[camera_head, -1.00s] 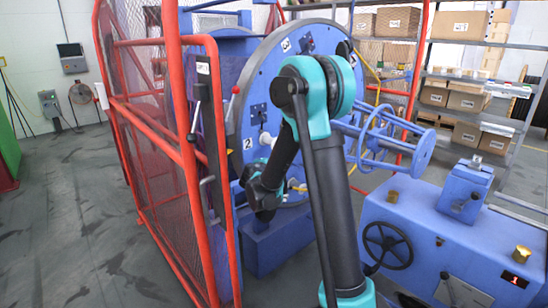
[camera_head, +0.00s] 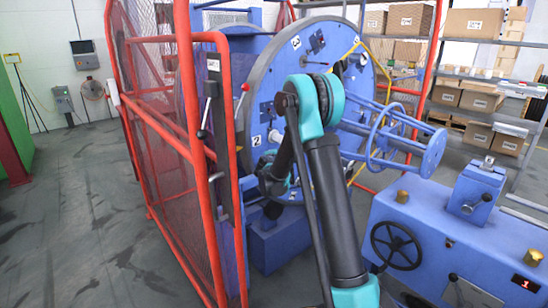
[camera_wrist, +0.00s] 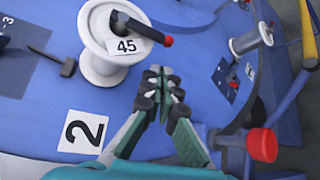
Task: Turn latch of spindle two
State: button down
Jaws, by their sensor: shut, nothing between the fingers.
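The blue disc (camera_head: 262,95) of the strander carries a plate marked 2 (camera_head: 257,140), which also shows large in the wrist view (camera_wrist: 83,136). Above that plate in the wrist view is a white spool (camera_wrist: 98,62) tagged 45. A dark latch lever with a red tip (camera_wrist: 168,40) lies across its hub, the tip pointing right. My gripper (camera_wrist: 161,74) is shut and empty, below and right of the spool's tag and apart from the lever in the picture. In the head view its fingertips cannot be made out behind my arm.
A red knob (camera_wrist: 262,145) stands right of my gripper, and a second white spool (camera_wrist: 250,41) is beyond it. A black T-shaped pin (camera_wrist: 58,62) sits left. A red mesh guard (camera_head: 170,150) borders the disc's left; a blue handwheel console (camera_head: 440,240) stands front right.

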jog(key=shift+s+d+r, duration=0.2)
jog(key=shift+s+d, duration=0.15)
jog(key=shift+d, duration=0.1)
jog(key=shift+s+d+r, duration=0.2)
jog(key=shift+s+d, duration=0.15)
jog(key=shift+d, duration=0.1)
jog(key=shift+s+d+n+g, duration=0.25)
jog(key=shift+s+n+g, duration=0.05)
jog(key=shift+n+g, duration=0.35)
jog(key=s+d+r+n+g+h, duration=0.2)
jog(key=n+g, duration=0.4)
jog(key=g, duration=0.3)
jog(key=shift+s+d+r+h, duration=0.15)
jog(key=shift+s+r+h, duration=0.6)
jog(key=shift+r+h, duration=0.45)
jog(key=shift+r, duration=0.15)
jog(key=shift+w, duration=0.1)
